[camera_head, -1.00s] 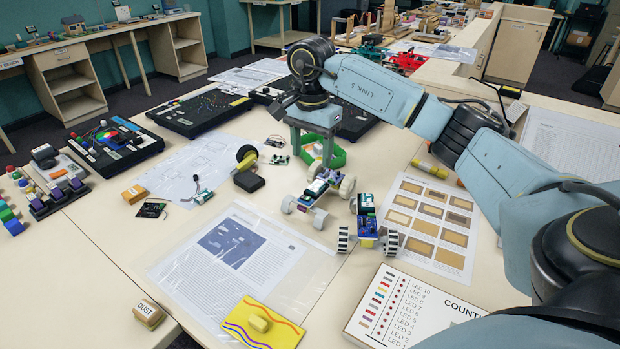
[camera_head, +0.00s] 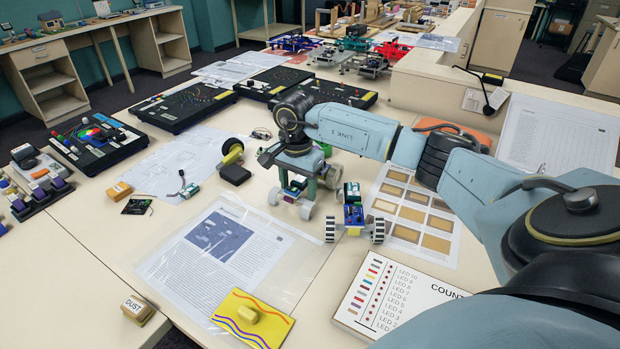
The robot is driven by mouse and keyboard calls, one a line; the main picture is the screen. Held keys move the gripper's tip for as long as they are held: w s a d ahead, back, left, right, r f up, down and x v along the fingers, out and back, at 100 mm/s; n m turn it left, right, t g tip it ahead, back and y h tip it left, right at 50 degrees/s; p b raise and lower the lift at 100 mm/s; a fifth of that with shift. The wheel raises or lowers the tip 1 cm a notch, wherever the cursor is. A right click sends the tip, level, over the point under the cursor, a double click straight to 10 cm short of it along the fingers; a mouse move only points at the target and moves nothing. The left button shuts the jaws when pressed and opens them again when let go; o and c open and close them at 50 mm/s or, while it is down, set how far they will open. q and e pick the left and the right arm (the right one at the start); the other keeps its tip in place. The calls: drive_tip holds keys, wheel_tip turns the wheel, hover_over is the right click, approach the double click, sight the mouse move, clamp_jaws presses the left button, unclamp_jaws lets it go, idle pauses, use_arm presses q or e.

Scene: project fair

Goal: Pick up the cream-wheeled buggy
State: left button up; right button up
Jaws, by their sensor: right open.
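The gripper hides most of the buggy's top. I cannot tell whether the fingers touch it. My left gripper is out of view.
Another buggy (camera_head: 353,217) with dark, ribbed wheels stands close by on the front right. A printed sheet (camera_head: 226,246), a yellow board (camera_head: 252,318) and an LED counter board (camera_head: 392,297) lie in front. A yellow-and-black wheeled part (camera_head: 234,172) lies to the left.

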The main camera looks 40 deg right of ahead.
drive_tip(key=shift+c, duration=0.3)
drive_tip(key=shift+r, duration=0.1)
drive_tip(key=c, duration=0.9)
